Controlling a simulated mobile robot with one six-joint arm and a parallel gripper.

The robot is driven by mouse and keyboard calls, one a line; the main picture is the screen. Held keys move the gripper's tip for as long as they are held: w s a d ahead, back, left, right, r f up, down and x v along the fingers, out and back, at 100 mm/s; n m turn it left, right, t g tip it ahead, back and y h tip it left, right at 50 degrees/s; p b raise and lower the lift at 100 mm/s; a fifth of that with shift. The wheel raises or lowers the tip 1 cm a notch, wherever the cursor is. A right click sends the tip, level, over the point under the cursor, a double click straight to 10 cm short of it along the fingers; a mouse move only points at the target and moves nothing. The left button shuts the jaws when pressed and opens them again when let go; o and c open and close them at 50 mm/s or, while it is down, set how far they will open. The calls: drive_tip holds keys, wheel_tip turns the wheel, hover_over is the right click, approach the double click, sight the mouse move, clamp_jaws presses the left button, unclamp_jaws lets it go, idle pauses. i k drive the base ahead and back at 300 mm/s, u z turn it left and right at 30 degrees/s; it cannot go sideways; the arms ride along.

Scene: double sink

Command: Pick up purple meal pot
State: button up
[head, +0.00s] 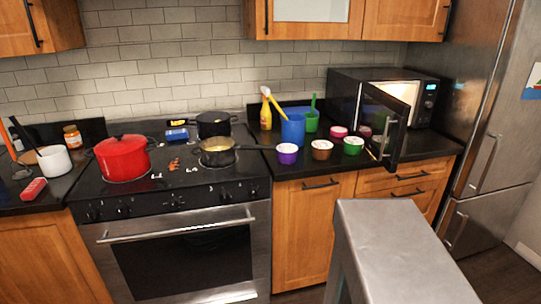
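The purple meal pot (287,154) is a small round tub with a pale top. It stands upright near the front edge of the dark counter, just right of the stove. A brown pot (321,150) and a green pot (353,146) of the same kind stand to its right. A magenta pot (338,132) stands behind these two. The blue cup (292,131) is just behind the purple pot. My gripper is not in view.
The microwave (345,93) has its door (393,125) swung open over the counter. A black pan (217,155) on the stove has its handle pointing toward the purple pot. A red pot (122,157) is farther left. A grey flat-topped form fills the lower right; I cannot tell what it is.

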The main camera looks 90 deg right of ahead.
sight(286, 153)
drive_tip(key=i, duration=0.85)
drive_tip(key=z, duration=5)
drive_tip(key=i, duration=0.15)
drive_tip(key=u, duration=3.3)
drive_tip(key=i, duration=0.55)
drive_tip(key=z, duration=0.2)
